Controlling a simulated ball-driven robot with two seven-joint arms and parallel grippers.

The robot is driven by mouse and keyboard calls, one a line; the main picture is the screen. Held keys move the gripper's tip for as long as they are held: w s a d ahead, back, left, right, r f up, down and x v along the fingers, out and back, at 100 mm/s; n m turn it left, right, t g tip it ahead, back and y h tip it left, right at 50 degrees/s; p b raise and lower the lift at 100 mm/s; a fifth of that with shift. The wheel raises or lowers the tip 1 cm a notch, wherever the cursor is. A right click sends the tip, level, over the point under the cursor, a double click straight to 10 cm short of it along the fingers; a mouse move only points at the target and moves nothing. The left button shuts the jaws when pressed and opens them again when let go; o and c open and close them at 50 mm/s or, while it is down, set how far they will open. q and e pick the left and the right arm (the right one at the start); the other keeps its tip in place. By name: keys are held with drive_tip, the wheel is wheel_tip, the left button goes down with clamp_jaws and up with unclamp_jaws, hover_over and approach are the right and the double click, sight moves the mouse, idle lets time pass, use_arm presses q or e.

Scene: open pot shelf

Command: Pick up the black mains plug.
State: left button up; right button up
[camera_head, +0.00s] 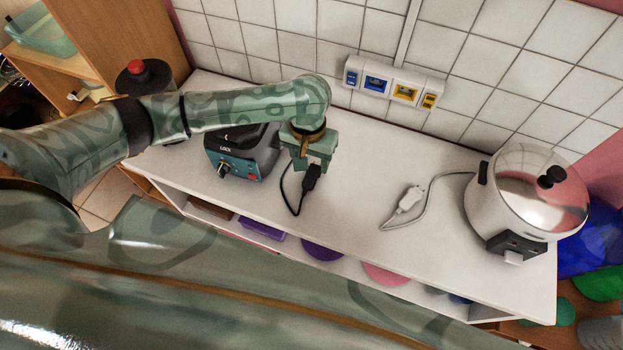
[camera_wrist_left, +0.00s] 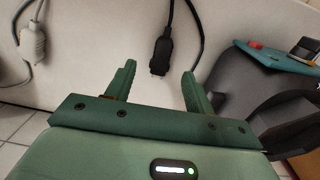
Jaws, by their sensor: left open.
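The black mains plug (camera_head: 312,172) lies on the white counter, with its black cord looping towards the toaster-like appliance with a teal panel. My left gripper (camera_head: 307,163) is above the counter, right at the plug in the head view. In the left wrist view the plug (camera_wrist_left: 160,58) lies ahead of the open fingers (camera_wrist_left: 158,80), between their lines. Its body points towards the gripper, and nothing is held. The gap in height between fingers and plug is hard to tell. My right gripper is not seen.
The appliance (camera_head: 241,165) stands just left of the gripper. A white plug (camera_head: 410,198) and its cord run to a steel-lidded cooker (camera_head: 527,195) on the right. A socket strip (camera_head: 390,85) is on the tiled wall. The counter (camera_head: 350,195) is clear between the two plugs.

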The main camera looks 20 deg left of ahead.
sight(310, 177)
use_arm(q)
drive_tip(key=f, duration=0.2)
drive_tip(key=shift+w+d+f+b, duration=0.1)
drive_tip(key=shift+w+f+b, duration=0.2)
drive_tip(key=shift+f, duration=0.65)
drive_tip(key=shift+f+b, duration=0.15)
drive_tip(key=shift+b, duration=0.15)
drive_tip(key=f+b, duration=0.1)
drive_tip(key=f, duration=0.2)
drive_tip(key=f+b, duration=0.1)
drive_tip(key=f, duration=0.1)
drive_tip(key=shift+w+a+b, duration=0.15)
drive_tip(key=shift+a+b, duration=0.15)
drive_tip(key=shift+b, duration=0.05)
drive_tip(key=shift+r, duration=0.15)
drive_tip(key=shift+c, duration=0.8)
clamp_jaws()
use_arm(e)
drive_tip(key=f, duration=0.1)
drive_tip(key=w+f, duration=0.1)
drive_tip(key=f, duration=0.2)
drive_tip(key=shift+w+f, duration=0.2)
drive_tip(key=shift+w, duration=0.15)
